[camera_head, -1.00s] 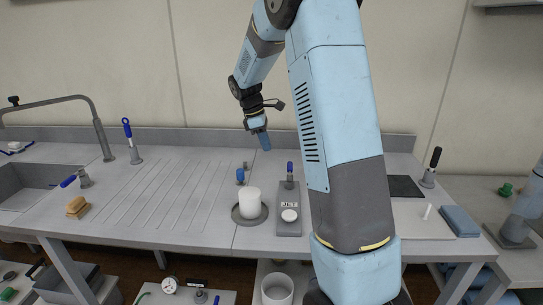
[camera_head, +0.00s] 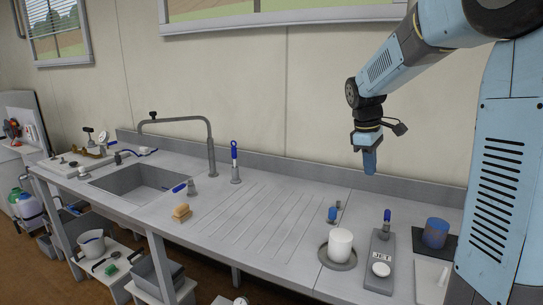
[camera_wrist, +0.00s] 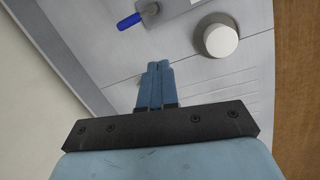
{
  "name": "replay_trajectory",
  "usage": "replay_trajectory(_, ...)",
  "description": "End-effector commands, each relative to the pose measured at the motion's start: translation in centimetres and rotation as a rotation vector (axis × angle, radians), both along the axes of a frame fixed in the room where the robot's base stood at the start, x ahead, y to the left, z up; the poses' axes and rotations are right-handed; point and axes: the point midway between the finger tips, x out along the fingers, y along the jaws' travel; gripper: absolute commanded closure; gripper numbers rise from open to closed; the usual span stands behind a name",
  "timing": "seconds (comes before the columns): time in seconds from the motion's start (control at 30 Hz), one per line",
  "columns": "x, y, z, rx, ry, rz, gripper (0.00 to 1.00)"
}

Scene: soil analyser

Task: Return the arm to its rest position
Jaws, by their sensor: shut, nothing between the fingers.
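My arm (camera_head: 436,45) reaches across the upper right of the head view, with its wrist bent downward. My gripper (camera_head: 369,163) hangs above the back of the worktop, pointing down, apart from everything on it. In the wrist view my gripper's blue fingers (camera_wrist: 156,84) are together with nothing between them. Below it stand a white cup (camera_head: 340,243) on a dark round plate and a grey device marked JET (camera_head: 378,277) with a blue-handled lever (camera_head: 387,217). The white cup also shows in the wrist view (camera_wrist: 221,41).
A blue cup (camera_head: 435,233) stands on a dark pad at the right. The ribbed drainboard (camera_head: 262,222) is clear. The wall is behind.

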Motion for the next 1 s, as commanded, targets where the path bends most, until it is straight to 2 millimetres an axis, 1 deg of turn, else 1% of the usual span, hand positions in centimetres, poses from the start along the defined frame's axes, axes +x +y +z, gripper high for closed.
replay_trajectory(0.03, -1.4, 0.2, 0.9, 0.01, -0.03, -0.033, 1.0)
replay_trajectory(0.2, -5.6, 1.0, 2.8, 0.053, -0.121, -0.153, 1.0)
replay_trajectory(0.47, -12.0, 2.1, 4.5, 0.133, -0.253, -0.337, 1.0)
replay_trajectory(0.73, -18.6, 3.2, 4.9, 0.233, -0.375, -0.527, 1.0)
replay_trajectory(0.9, -22.4, 3.8, 4.3, 0.305, -0.444, -0.644, 1.0)
replay_trajectory(1.0, -24.2, 4.1, 3.9, 0.343, -0.478, -0.703, 1.0)
